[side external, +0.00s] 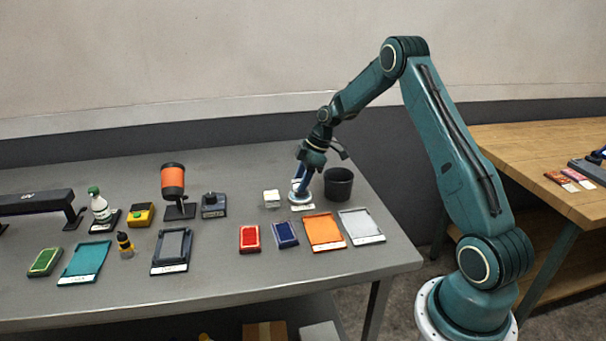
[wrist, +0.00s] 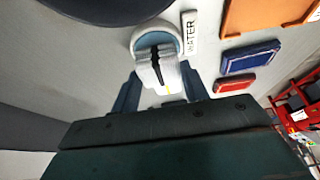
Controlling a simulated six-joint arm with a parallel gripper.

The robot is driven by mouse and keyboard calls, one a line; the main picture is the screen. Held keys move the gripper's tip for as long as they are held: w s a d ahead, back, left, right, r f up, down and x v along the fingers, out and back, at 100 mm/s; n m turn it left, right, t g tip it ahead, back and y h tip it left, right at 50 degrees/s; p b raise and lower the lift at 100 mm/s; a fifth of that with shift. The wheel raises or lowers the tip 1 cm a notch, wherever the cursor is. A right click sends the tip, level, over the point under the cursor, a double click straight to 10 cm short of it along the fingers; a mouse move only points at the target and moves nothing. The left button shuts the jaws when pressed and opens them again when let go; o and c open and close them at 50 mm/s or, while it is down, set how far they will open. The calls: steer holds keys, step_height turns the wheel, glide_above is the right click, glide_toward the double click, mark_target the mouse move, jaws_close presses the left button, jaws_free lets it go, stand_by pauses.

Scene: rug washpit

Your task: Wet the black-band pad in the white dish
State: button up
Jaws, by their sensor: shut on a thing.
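My gripper (wrist: 161,88) is shut on a white pad with a black band (wrist: 157,66), which shows between its fingers in the wrist view. The pad's end overlaps the round white dish (wrist: 137,34) with blue inside; I cannot tell whether it touches the water. A label reading WATER (wrist: 190,34) lies beside the dish. In the side view my gripper (side external: 300,184) points down right over the dish (side external: 309,201), and the fingers hide most of the pad.
A dark bucket (side external: 338,185) stands close to the right of the dish, and a small white block (side external: 271,199) to its left. In front lie a red pad (side external: 249,239), a blue pad (side external: 285,234), an orange tray (side external: 324,231) and a grey tray (side external: 360,226).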

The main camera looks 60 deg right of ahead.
steer(key=shift+r, duration=3.05)
steer(key=s+a+f+m+h, duration=0.1)
steer(key=a+m, duration=0.3)
steer(key=a, duration=0.7)
steer(key=s+a+f+m+t+h, duration=0.1)
steer(key=a+m, duration=0.4)
steer(key=a, duration=0.6)
steer(key=s+h, duration=0.1)
steer(key=s, duration=0.1)
steer(key=shift+s+a+f, duration=0.15)
steer(key=shift+s+a, duration=0.2)
steer(key=shift+s, duration=0.05)
